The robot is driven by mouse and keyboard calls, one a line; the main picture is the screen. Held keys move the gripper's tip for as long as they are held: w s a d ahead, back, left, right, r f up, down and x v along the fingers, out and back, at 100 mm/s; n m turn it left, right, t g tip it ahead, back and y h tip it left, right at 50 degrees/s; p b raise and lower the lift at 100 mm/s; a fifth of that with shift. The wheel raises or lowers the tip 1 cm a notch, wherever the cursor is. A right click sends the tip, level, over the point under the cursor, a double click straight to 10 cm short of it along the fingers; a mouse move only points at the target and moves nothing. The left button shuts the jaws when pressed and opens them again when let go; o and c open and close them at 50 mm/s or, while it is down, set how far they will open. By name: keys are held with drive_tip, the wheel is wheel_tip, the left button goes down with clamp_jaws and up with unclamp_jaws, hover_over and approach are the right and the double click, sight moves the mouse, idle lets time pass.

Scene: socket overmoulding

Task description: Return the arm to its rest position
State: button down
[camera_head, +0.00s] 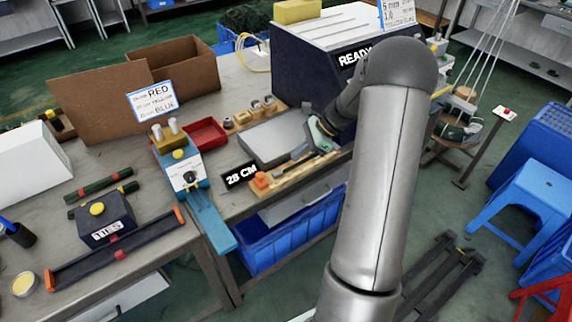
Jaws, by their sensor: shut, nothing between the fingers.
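My grey arm rises from the bottom of the head view, bends at a rounded elbow, and its far part reaches left and down over the bench. My gripper (323,128) is at its end, small and partly dark, close to the front of the dark machine (312,75) marked READY. The gripper is shut and empty. It is above or beside the right end of the wooden strip (290,178); the exact gap cannot be told. A grey flat plate (275,138) lies just left of the gripper.
A blue and white device (184,175), a red tray (205,134), a cardboard box (180,68) and a 28 CM sign (240,175) stand left on the bench. A blue crate (290,236) sits below. Blue stools (535,190) stand right; floor between is partly open.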

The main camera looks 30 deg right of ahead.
drive_tip(key=shift+v, duration=1.5)
